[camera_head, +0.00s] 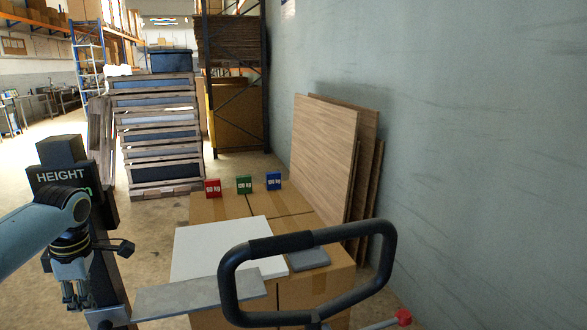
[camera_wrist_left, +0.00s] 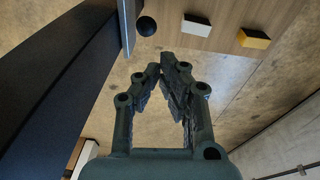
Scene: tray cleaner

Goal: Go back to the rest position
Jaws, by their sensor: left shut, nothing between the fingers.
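My left gripper (camera_head: 76,296) hangs pointing down at the lower left of the head view, in front of a black post (camera_head: 106,270) with a HEIGHT sign (camera_head: 60,176). The left wrist view shows its two fingers (camera_wrist_left: 161,72) with their tips together and nothing between them. A black knob (camera_head: 125,248) sticks out just right of the gripper; a black ball (camera_wrist_left: 146,26) shows beyond the fingertips in the wrist view. My right gripper is in neither view.
Cardboard boxes (camera_head: 316,291) carry a white board (camera_head: 205,245) and red (camera_head: 212,188), green (camera_head: 244,185) and blue (camera_head: 274,181) weight blocks. A grey plate (camera_head: 200,296) and a black handle (camera_head: 228,285) stand in front. Wooden panels (camera_head: 322,150) lean on the right wall.

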